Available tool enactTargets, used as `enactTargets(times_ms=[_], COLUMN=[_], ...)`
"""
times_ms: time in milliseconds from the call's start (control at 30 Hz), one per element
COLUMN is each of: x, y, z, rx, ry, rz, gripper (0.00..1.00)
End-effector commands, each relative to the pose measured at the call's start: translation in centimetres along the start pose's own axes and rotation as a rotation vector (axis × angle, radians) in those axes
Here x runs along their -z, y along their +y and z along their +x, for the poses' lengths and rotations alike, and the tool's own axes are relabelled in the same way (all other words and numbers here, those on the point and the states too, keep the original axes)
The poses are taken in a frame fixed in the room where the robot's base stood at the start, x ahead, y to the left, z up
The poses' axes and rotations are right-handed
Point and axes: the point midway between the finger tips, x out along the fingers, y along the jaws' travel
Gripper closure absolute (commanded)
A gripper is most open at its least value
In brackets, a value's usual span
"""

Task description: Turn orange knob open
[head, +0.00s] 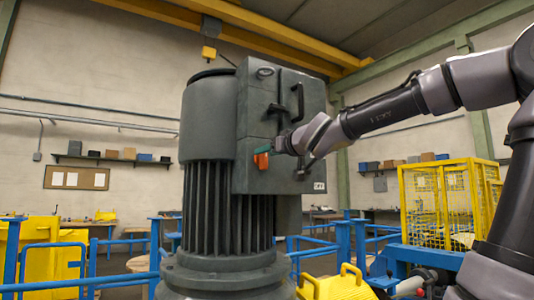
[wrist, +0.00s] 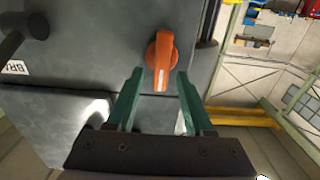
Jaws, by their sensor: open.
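The orange knob (wrist: 161,62) sits on the dark grey face of the control box (wrist: 95,55). In the wrist view it lies just beyond the fingertips, with a white mark near its end. My gripper (wrist: 159,74) has two green fingers, open, one to each side of the knob's lower end. I cannot tell whether they touch it. In the head view the knob (head: 261,160) shows at the box's front edge, left of my gripper (head: 270,148). The box (head: 283,100) is mounted on the large finned motor (head: 205,180).
A black handle (head: 297,102) stands out from the box above the knob; a dark handle (wrist: 12,42) also shows in the wrist view. Blue railings (head: 342,245) and a yellow cage (head: 435,205) stand around.

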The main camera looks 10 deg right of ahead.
Motion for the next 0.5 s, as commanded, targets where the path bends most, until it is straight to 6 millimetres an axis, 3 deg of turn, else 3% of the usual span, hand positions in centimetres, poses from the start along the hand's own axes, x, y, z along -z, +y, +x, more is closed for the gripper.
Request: enactTargets(times_ms=[433, 500], x=[0.01, 0.01], y=[-0.02, -0.02], z=[0.76, 0.75], rx=[-0.001, -0.001], ry=[0.000, 0.000], rz=[-0.001, -0.001], gripper=[0.47, 0.74])
